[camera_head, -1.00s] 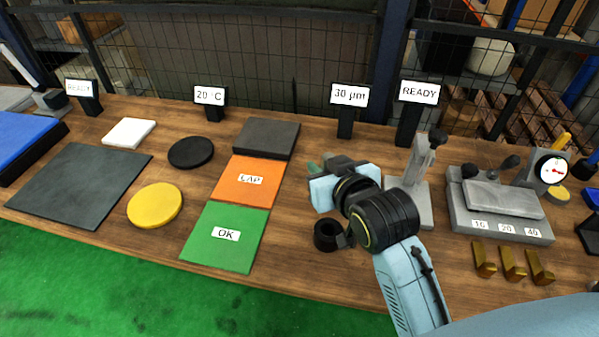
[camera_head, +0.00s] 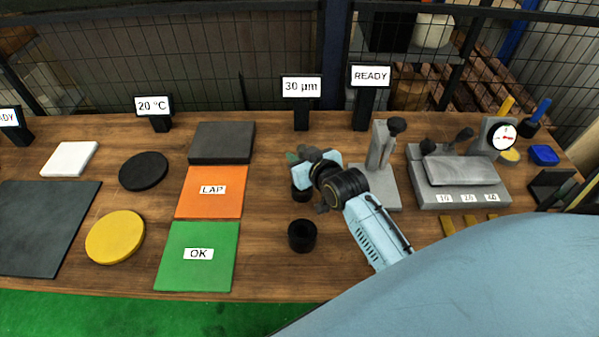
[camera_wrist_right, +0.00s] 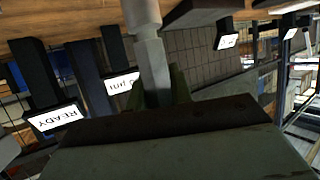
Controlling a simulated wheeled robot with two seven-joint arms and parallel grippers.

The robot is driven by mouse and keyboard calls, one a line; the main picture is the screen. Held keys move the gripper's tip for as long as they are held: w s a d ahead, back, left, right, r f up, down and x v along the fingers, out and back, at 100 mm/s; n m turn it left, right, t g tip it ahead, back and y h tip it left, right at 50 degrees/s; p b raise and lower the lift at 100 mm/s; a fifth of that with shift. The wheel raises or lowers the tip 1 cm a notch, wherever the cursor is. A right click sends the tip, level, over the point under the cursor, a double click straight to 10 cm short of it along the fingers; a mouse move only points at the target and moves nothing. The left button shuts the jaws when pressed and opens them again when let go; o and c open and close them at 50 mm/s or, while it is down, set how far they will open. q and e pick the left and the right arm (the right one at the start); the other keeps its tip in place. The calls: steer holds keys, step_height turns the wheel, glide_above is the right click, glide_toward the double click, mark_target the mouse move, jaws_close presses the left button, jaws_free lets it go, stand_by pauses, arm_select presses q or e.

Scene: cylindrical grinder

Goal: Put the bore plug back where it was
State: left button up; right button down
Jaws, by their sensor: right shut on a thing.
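My right gripper (camera_head: 298,160) is over the middle of the bench, just right of the orange LAP mat. It is shut on the bore plug, which shows in the right wrist view as a grey shaft with a thicker end (camera_wrist_right: 152,62). In the head view the gripper and wrist mostly hide the plug. A black round holder (camera_head: 301,193) stands under the gripper, partly covered by it. A second black holder with an open top (camera_head: 302,236) stands nearer the front. I cannot tell whether the plug touches the rear holder. My left gripper is out of view.
The orange LAP mat (camera_head: 208,208) and green OK mat (camera_head: 191,270) lie to the left. A grey stand (camera_head: 381,150) and a grey block fixture (camera_head: 462,196) stand to the right. The 30 µm sign (camera_head: 301,88) is behind. My pale blue arm covers the lower right.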

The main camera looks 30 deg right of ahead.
step_height(320, 180, down, 4)
steer(key=shift+w+f+b, duration=0.1)
steer(key=shift+f+b, duration=0.05)
steer(key=shift+b, duration=0.25)
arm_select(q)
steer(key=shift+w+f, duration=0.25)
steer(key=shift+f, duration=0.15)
arm_select(e)
steer(key=shift+f, duration=0.15)
steer(key=c, duration=1.7)
jaws_free()
steer(key=shift+f, duration=0.15)
steer(key=o, duration=0.4)
steer(key=shift+o, duration=0.2)
